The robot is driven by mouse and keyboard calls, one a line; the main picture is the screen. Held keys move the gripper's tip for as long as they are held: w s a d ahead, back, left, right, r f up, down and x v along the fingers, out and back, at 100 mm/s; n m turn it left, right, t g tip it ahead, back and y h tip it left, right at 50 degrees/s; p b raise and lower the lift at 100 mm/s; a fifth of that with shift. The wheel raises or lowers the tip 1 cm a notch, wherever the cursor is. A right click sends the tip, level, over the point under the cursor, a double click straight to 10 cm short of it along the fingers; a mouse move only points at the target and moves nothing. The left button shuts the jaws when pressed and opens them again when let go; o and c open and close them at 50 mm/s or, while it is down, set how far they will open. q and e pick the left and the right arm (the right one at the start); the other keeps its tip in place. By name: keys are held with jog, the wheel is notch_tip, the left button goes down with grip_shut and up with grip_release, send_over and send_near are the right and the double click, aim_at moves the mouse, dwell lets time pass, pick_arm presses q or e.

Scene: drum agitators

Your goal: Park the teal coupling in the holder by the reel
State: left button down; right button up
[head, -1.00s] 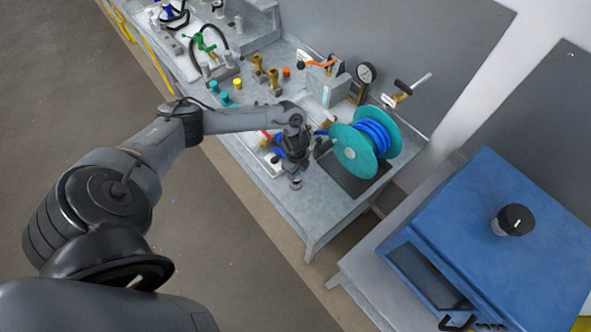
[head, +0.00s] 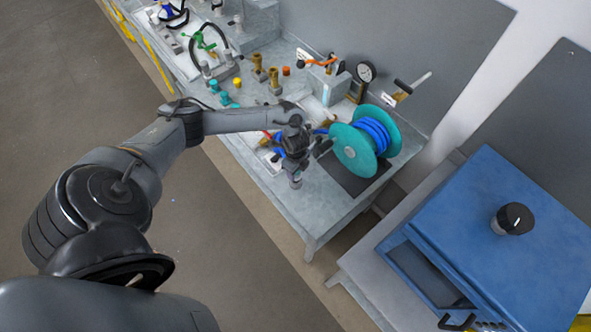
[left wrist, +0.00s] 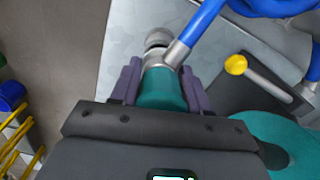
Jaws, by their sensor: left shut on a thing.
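My left gripper (head: 296,172) is low over the front right part of the bench, in front of the reel. In the left wrist view its purple-grey fingers (left wrist: 160,88) are shut on the teal coupling (left wrist: 162,92). A blue hose (left wrist: 203,24) with a metal end joins the coupling's far end. A grey round metal piece (left wrist: 158,38) lies just beyond the coupling, in line with it. I cannot tell whether it is the holder or whether they touch. The teal reel (head: 352,150) carries blue hose and stands to the right of my gripper. My right gripper is out of view.
A yellow-knobbed lever (left wrist: 236,65) is close to the right in the wrist view. A gauge (head: 366,73) stands behind the reel. Brass and teal fittings (head: 228,98) stand to the left. The bench's front right corner (head: 312,240) is clear. A blue cabinet (head: 490,235) is at right.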

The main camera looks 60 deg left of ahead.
pick_arm(q)
jog(key=shift+f+b, duration=0.65)
jog(key=shift+f, duration=0.4)
jog(key=shift+f, duration=0.35)
dwell(0.4)
jog(key=shift+c, duration=2.4)
grip_release()
jog(key=shift+c, duration=0.4)
jog(key=shift+r, duration=0.1)
